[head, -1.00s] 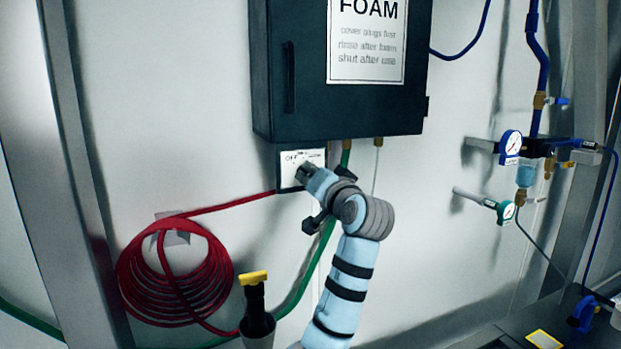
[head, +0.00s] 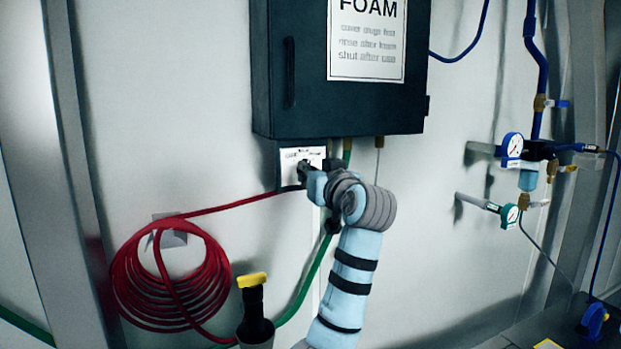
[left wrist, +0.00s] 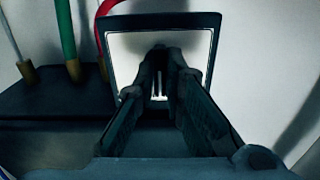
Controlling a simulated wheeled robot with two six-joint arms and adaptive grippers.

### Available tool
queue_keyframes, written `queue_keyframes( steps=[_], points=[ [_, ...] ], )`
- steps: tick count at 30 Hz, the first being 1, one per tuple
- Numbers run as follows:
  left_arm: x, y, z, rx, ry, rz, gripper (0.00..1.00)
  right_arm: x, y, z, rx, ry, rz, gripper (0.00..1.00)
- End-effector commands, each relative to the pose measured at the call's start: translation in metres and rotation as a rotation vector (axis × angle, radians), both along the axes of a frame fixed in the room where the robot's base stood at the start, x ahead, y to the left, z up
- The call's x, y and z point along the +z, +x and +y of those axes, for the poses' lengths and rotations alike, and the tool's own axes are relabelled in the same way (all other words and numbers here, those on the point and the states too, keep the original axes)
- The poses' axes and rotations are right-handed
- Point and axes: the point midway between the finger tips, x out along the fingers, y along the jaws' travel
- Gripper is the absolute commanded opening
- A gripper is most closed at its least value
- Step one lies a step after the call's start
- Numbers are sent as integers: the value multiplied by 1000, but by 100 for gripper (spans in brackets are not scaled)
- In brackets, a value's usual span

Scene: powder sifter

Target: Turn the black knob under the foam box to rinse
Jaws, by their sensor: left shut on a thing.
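The dark foam box (head: 268,80) hangs on the wall in the upper middle of the head view. A small white plate with a dark frame (head: 290,160) sits just under its lower left; the frame also shows in the left wrist view (left wrist: 214,40). My left gripper (head: 306,172) is at the plate's lower right part. In the left wrist view its two dark fingers (left wrist: 160,92) reach the plate and are shut on the black knob, which the fingertips almost wholly hide. I cannot read the knob's setting. My right gripper is in neither view.
A red coiled hose (head: 172,278) hangs at left and runs to the plate. A green hose (head: 318,262) passes behind my left arm. A yellow-topped black handle (head: 253,298) stands below. Gauges and blue piping (head: 513,147) are at right. The wall between is clear.

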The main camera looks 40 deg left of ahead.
Motion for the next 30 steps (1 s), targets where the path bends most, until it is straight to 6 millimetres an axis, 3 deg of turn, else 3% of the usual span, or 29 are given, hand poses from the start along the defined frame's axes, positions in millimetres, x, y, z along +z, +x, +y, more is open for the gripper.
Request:
queue_keyframes(
  steps=[16,17,20,30],
  points=[
    [3,-1,1,0,-10,-32,0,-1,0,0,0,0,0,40],
    [3,-1,1,0,-9,-33,15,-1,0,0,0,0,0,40],
    [3,0,1,0,-10,-31,30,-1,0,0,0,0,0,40],
    [1,-2,-3,-1,-13,-28,30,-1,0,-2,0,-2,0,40]
  ],
)
